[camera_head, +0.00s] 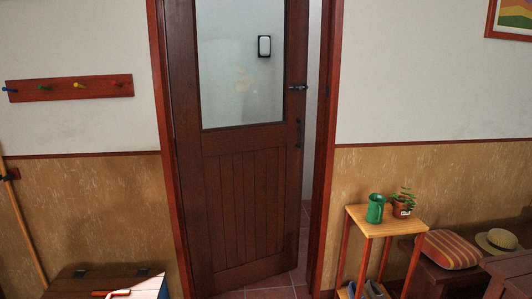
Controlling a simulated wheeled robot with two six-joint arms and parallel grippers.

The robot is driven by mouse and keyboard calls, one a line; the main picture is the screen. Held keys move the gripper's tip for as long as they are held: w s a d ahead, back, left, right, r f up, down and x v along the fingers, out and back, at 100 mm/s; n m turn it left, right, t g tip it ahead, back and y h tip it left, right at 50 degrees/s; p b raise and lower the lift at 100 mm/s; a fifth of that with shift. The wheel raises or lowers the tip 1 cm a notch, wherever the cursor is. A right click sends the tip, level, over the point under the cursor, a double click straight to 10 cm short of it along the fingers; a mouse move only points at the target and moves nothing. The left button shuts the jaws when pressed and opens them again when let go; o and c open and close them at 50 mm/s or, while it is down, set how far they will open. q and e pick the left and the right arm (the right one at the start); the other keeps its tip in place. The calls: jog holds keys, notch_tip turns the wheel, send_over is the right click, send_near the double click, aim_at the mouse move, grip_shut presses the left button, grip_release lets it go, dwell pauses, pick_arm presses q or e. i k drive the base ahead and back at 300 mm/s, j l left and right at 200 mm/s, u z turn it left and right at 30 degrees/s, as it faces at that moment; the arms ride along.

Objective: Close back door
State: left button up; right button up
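The back door (245,195) is dark brown wood with a glass pane (242,60) in its upper half. It stands ajar, with a gap along its right edge between it and the reddish door frame (326,150). A dark latch (298,88) and a dark vertical handle (300,132) sit at its right edge. Tiled floor (299,262) and a pale wall show through the gap. Neither of my grippers is in view.
A small wooden stand (369,225) with a green mug (376,208) and a potted plant (403,203) stands right of the doorway. A bench (434,277) with a striped cushion (451,249) and straw hat (497,241) is further right. A wooden chest (90,283) is at lower left.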

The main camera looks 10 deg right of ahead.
aim_at(241, 185)
jog(key=i, duration=1.15)
jog(key=l+z, duration=0.05)
